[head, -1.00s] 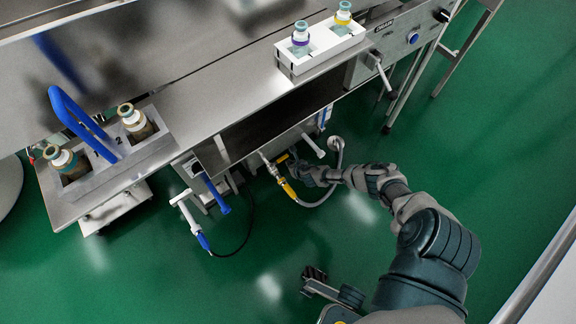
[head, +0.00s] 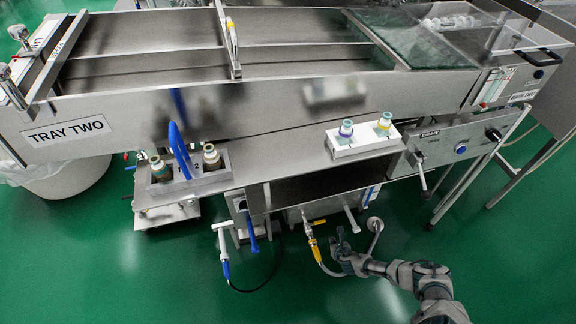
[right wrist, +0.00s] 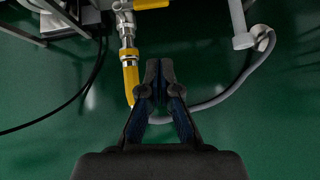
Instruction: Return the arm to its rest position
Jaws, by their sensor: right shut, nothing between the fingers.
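My right arm (head: 405,272) comes in from the lower right in the head view, still stretched forward toward the washer's underside. Its gripper (head: 340,238) is just right of the yellow-sleeved hose fitting (head: 313,249). In the right wrist view the gripper (right wrist: 159,72) is shut and empty, its fingertips together over green floor. My left gripper is out of view.
The steel washer (head: 240,109) with its shelf is above the gripper. A grey hose (head: 374,240) curves beside it to a floor outlet. A white holder (head: 361,151) with two bottles stands on the shelf. A blue-handled sprayer (head: 224,255) hangs left. Green floor (head: 500,250) is clear at right.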

